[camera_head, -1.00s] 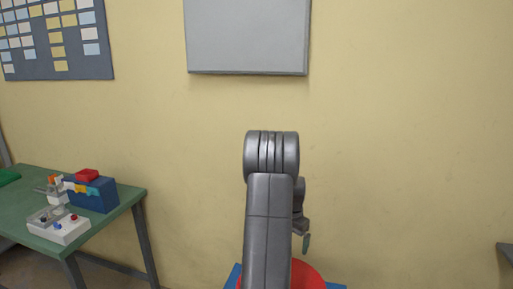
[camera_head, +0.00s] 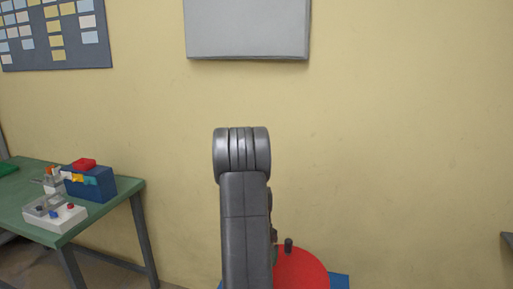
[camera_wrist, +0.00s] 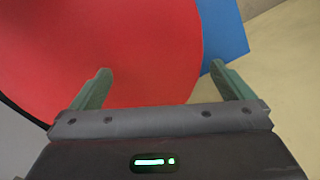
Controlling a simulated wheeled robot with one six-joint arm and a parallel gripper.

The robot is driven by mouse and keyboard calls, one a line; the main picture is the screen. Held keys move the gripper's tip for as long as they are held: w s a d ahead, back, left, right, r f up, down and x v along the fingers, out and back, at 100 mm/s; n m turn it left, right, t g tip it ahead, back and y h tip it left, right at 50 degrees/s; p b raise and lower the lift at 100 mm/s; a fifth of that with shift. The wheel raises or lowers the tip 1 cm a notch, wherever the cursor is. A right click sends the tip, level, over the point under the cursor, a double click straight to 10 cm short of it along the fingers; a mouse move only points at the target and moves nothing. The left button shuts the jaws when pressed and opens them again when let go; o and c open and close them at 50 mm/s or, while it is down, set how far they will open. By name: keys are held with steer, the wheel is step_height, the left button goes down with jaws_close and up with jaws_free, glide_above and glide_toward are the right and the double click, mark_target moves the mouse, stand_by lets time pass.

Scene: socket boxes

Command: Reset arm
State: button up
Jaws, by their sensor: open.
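My gripper (camera_wrist: 160,84) shows in the wrist view with its two green fingers wide apart and nothing between them. Beyond the fingers is a red round surface (camera_wrist: 130,40), with a blue flat piece (camera_wrist: 222,30) at its right edge. In the head view my grey arm stands upright in the middle and hides my gripper. The red round thing (camera_head: 300,270) shows low behind the arm, with the blue piece (camera_head: 339,282) beside it. A small dark knob-like part (camera_head: 288,245) shows at the top of the red thing; I cannot tell what it belongs to.
A grey panel (camera_head: 246,28) and a note board (camera_head: 60,40) hang on the yellow wall. The right side is mostly clear.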

steer(key=s+a, duration=0.1)
steer(key=s, duration=0.2)
steer(key=s+a+b, duration=0.1)
steer(key=s, duration=0.2)
steer(key=s+a, duration=0.1)
steer(key=s, duration=0.2)
steer(key=shift+a+f+b, duration=0.15)
steer(key=shift+a+b, duration=0.1)
steer(key=shift+b, duration=0.15)
steer(key=s+d, duration=0.1)
steer(key=s, duration=0.1)
steer(key=s+d, duration=0.1)
steer(key=s, duration=0.1)
steer(key=s+d+b, duration=0.1)
steer(key=s, duration=0.1)
steer(key=shift+s+d, duration=0.25)
steer(key=shift+d, duration=0.25)
